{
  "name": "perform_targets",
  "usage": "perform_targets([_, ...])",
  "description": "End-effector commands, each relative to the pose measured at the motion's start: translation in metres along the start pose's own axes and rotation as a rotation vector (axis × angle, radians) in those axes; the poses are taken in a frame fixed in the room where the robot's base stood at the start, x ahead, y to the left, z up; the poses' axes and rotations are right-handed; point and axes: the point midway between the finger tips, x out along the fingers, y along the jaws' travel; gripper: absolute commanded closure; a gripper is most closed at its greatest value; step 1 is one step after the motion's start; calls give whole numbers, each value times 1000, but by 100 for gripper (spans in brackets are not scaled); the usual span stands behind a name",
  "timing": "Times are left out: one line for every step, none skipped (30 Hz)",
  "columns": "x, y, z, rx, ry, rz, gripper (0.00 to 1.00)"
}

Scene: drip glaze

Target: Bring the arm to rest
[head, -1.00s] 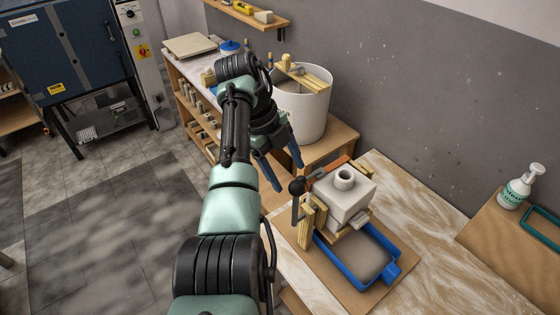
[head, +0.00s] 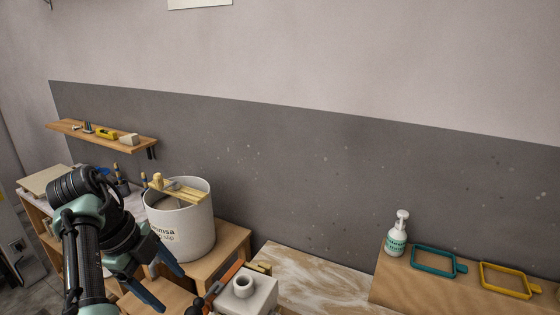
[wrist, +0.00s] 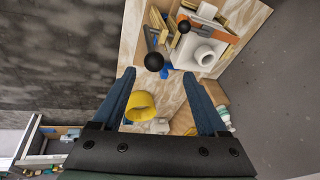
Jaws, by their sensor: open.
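My gripper (head: 174,290) is open and empty, in front of the white bucket (head: 183,232) and left of the white mould block (head: 246,294) in the head view. The block has a round spout on top, and its lower part is cut off by the frame edge. In the wrist view, my two blue fingers (wrist: 159,73) are spread apart with nothing gripped. The mould block (wrist: 205,53) shows there beyond the fingertips, beside a black ball knob (wrist: 154,61). A yellow object (wrist: 140,106) appears between the fingers, further off.
Wooden slats lie across the bucket's rim. A wall shelf (head: 100,136) holds small items at left. A pump bottle (head: 397,236), a teal frame (head: 434,261) and a yellow frame (head: 505,280) are on a wooden surface at right. The marbled tabletop (head: 305,278) has bare room.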

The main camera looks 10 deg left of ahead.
Motion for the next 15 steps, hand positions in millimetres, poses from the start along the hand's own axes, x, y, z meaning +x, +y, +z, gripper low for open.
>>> perform_targets([1,-10,-2,-23,-34,-30,24])
perform_targets([1,-17,-2,-46,-60,-57,24])
perform_targets([0,-29,-3,-87,-100,-104,24])
perform_targets([-2,-40,-5,-119,-133,-148,24])
perform_targets([-5,-51,-7,-157,-165,-199,24])
perform_targets([-10,-67,-12,-208,-204,-279,24])
perform_targets([-15,-79,-16,-248,-227,-342,24])
perform_targets([-21,-90,-21,-287,-246,-409,24])
perform_targets([-30,-105,-30,-337,-261,-501,24])
perform_targets([-38,-115,-38,-373,-267,-573,24])
perform_targets([-47,-124,-46,-408,-266,-645,24])
perform_targets([-60,-135,-59,-452,-255,-744,24])
perform_targets([-70,-142,-70,-483,-240,-819,24])
perform_targets([-80,-148,-82,-512,-218,-895,24])
perform_targets([-96,-155,-98,-549,-180,-994,24])
